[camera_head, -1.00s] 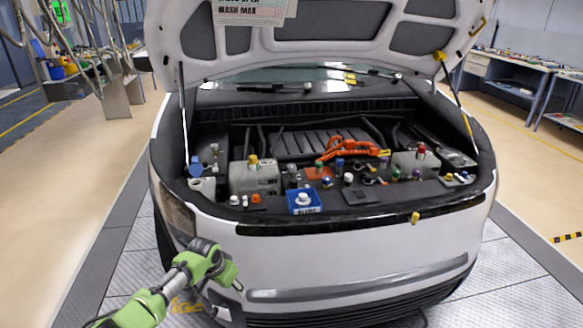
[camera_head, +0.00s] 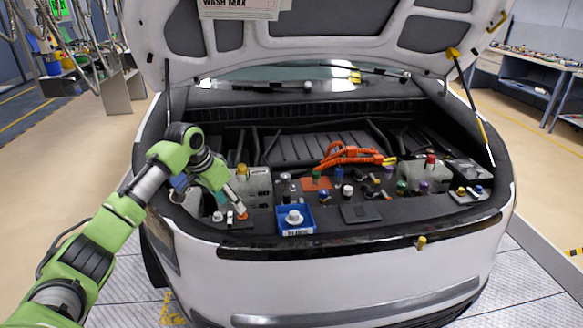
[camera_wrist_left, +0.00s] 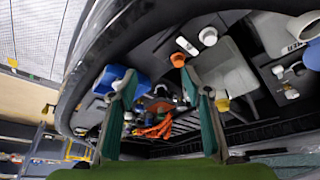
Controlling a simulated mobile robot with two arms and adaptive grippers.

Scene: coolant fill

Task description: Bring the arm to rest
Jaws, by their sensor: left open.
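My left arm reaches in from the left of the head view, over the car's front left corner. My left gripper (camera_head: 238,207) hangs over the left front of the open engine bay, close to a small white cap and an orange cap (camera_head: 243,215). In the left wrist view the two fingers (camera_wrist_left: 159,76) stand apart with nothing held between them. I cannot tell whether a fingertip touches anything. My right gripper is not in view.
The white car's raised hood (camera_head: 330,45) overhangs the bay, with a strut at each side. A blue tray (camera_head: 296,232) holding a white cap sits at the bay's front. Orange cables (camera_head: 345,155), a grey reservoir (camera_head: 257,188) and several coloured caps crowd the bay.

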